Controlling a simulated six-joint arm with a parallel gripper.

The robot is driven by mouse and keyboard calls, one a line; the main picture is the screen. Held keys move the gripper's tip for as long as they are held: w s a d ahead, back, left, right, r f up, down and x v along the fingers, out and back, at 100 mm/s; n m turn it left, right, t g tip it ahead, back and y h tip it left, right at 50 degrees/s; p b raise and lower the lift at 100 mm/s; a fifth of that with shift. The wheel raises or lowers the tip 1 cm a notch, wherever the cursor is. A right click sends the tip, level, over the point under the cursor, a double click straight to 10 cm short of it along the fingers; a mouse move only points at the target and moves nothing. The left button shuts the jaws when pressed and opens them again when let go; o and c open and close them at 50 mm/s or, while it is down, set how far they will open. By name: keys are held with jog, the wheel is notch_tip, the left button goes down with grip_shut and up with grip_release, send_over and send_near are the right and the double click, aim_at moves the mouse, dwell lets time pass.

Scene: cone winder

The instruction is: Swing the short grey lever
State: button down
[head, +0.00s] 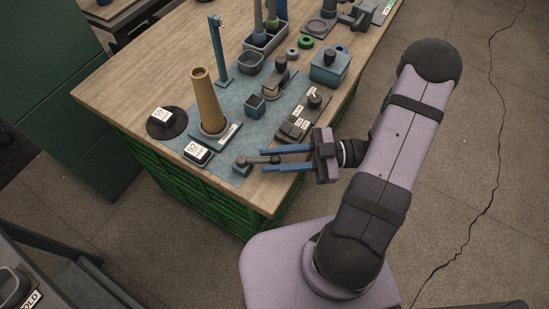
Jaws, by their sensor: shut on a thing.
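The short grey lever (255,160) lies near the front edge of the bench, on a small block at the near corner of the blue mat. Its dark knob end points right, towards my arm. My gripper (265,160) reaches in from the right with its two blue fingers, one on either side of the lever's knob end. It is shut on the lever. The contact itself is small and partly covered by the fingers.
A tan cone (204,100) stands upright on its base left of the lever. A labelled block (198,153) and a black disc (166,123) lie nearby. A dark switch panel (303,116) is behind my fingers. A blue post (219,52) rises farther back.

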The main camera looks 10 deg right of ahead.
jog(key=shift+w+d+n+g, duration=0.1)
jog(key=shift+w+n+g, duration=0.25)
jog(key=shift+n+g, duration=0.4)
jog(key=c, duration=1.5)
grip_release()
jog(key=shift+s+d+b, duration=0.2)
jog(key=shift+d+b, duration=0.1)
jog(key=shift+d, duration=3.35)
